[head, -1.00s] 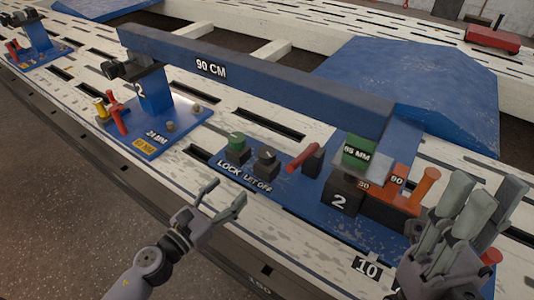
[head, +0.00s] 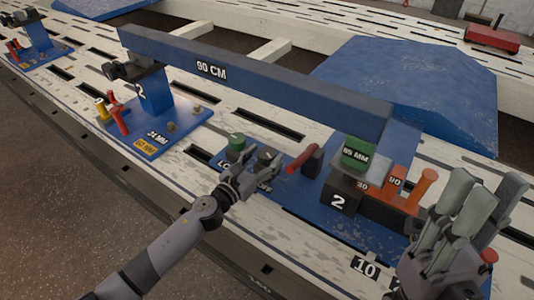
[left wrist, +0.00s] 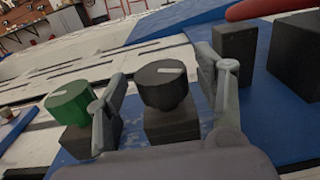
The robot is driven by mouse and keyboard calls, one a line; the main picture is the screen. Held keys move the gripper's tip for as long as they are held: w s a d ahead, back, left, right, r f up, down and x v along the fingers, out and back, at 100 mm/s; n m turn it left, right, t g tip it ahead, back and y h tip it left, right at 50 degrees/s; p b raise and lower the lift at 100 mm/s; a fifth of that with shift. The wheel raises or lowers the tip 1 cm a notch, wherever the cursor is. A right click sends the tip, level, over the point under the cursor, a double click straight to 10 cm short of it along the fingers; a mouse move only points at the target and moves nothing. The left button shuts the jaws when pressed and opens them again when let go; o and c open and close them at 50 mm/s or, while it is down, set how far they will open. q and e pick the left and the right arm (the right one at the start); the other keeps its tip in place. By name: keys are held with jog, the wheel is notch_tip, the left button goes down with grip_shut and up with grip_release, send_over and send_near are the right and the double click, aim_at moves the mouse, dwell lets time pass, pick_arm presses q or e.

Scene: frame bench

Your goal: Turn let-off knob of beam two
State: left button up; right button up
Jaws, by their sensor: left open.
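The black let-off knob (head: 267,156) stands on beam two's blue base plate, right of the green lock knob (head: 236,142). In the left wrist view the black knob (left wrist: 163,84) has a pale mark on top and sits on a dark block. My left gripper (head: 257,170) is open, with one finger on each side of the black knob; gaps show between knob and fingers. The left finger stands between it and the green knob (left wrist: 70,103). The plate's lettering is partly hidden by my gripper. My right gripper (head: 478,205) is at the lower right, away from the knobs; its opening is unclear.
A red lever (head: 301,158) and a dark block (head: 312,162) stand right of the knob. Beyond is a black block marked 2 (head: 339,200) with a green 65 MM block (head: 357,152). The blue 90 CM beam (head: 250,75) runs above and behind the knobs.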

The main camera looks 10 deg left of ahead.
pick_arm(q)
jog(key=shift+x, duration=0.85)
jog(key=shift+c, duration=0.2)
jog(key=c, duration=1.1)
jog(key=shift+s+d+r+n+t+y+p, duration=0.1)
jog(key=shift+n+t+y+p, duration=0.4)
jog(key=shift+n+y, duration=0.75)
jog(key=shift+c, duration=0.2)
jog(key=shift+n+y, duration=1.05)
jog(key=shift+y, duration=1.2)
jog(key=o, duration=1.2)
